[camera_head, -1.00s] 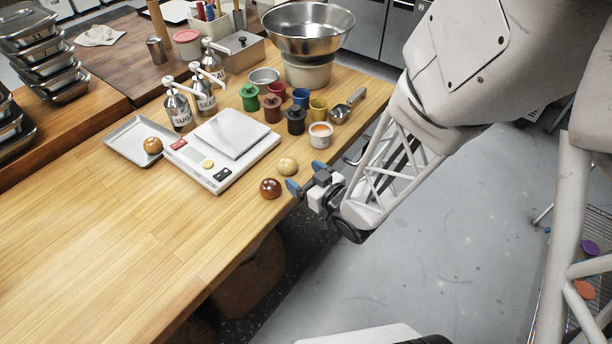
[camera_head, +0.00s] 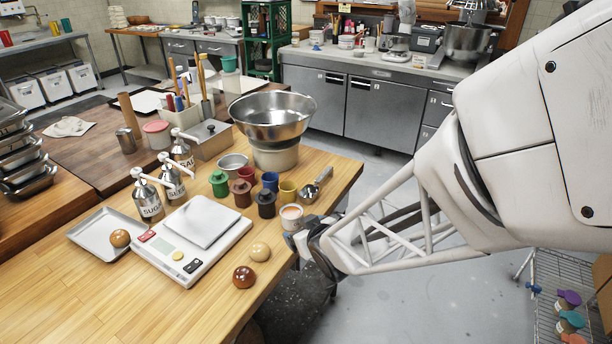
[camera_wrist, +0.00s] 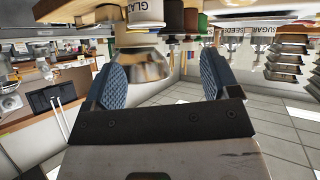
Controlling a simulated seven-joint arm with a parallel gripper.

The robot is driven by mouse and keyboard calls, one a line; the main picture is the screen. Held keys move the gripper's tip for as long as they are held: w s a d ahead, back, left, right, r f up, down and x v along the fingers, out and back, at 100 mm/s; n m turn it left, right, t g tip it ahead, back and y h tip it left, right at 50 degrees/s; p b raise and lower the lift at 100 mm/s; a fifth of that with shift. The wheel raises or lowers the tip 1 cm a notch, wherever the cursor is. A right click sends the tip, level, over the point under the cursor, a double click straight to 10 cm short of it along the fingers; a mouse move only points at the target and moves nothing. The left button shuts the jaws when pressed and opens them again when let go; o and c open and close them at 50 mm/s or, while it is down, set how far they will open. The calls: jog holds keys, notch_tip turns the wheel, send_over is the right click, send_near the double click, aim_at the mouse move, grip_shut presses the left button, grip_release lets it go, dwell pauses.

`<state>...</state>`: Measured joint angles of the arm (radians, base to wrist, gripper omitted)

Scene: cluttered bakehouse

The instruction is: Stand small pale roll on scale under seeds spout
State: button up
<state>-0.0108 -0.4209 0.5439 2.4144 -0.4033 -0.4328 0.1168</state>
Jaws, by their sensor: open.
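The small pale roll (camera_head: 260,251) sits on the wooden table, just right of the scale's near corner. The white scale (camera_head: 180,258) has an empty weighing plate (camera_head: 201,222). The seeds dispenser (camera_head: 173,186) stands behind the scale, between the sugar dispenser (camera_head: 150,201) and the salt dispenser (camera_head: 182,154); its spout points over toward the scale side. My gripper (camera_head: 303,236) is at the table's right edge, beside the labelled glaze cup (camera_head: 291,218), its fingertips mostly hidden. In the wrist view my gripper (camera_wrist: 162,80) is open and empty, both blue pads apart; no roll shows there.
A dark glossy roll (camera_head: 244,278) lies close to the pale one. A brown roll (camera_head: 120,239) sits on a metal tray (camera_head: 88,238). Coloured pots, including a green one (camera_head: 219,184), a scoop (camera_head: 316,187) and a big steel bowl (camera_head: 272,125) crowd the back.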

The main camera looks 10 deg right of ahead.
jog(key=s+d+r+m+g+h, duration=0.1)
jog(key=s+r+g, duration=0.3)
jog(key=s+r, duration=0.4)
jog(key=s+d+r+m+g+h, duration=0.1)
jog(key=s+d+r+m+g, duration=0.1)
jog(key=s+r, duration=0.5)
jog(key=s+m+g, duration=0.1)
jog(key=s+g, duration=0.1)
jog(key=s, duration=0.3)
jog(key=shift+d+r+g, duration=0.4)
jog(key=shift+h, duration=0.3)
jog(key=shift+o, duration=0.5)
jog(key=shift+w, duration=0.1)
